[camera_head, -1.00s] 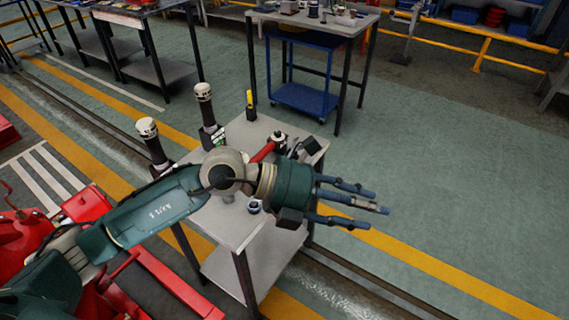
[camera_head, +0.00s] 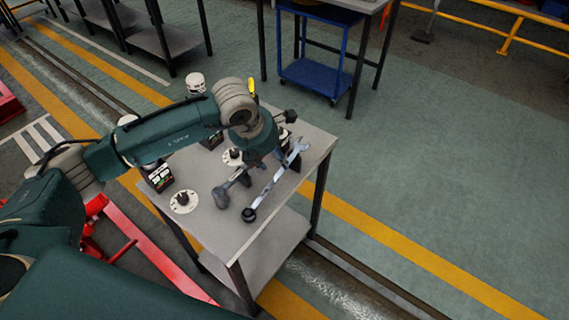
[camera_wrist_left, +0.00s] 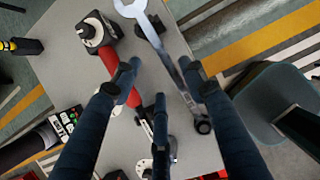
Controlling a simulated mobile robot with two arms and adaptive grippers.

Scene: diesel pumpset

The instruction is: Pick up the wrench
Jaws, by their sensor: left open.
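The wrench (camera_head: 274,179) is a long silver open-ended tool lying on the grey work table (camera_head: 225,238). In the wrist view the wrench (camera_wrist_left: 160,45) runs from its open jaw at the top to a dark round end at lower right. My left gripper (camera_head: 260,168) points down over the table, right by the wrench. Its blue fingers are spread and empty in the wrist view (camera_wrist_left: 158,78). The right-hand finger overlaps the wrench's shaft there; I cannot tell whether they touch. My right gripper is not in view.
A red-handled tool (camera_wrist_left: 110,65) lies beside the wrench. Black devices with buttons (camera_wrist_left: 66,120) and round white-flanged parts (camera_head: 184,202) stand on the table's left side. A blue cart (camera_head: 310,77) is behind. Floor to the right is clear.

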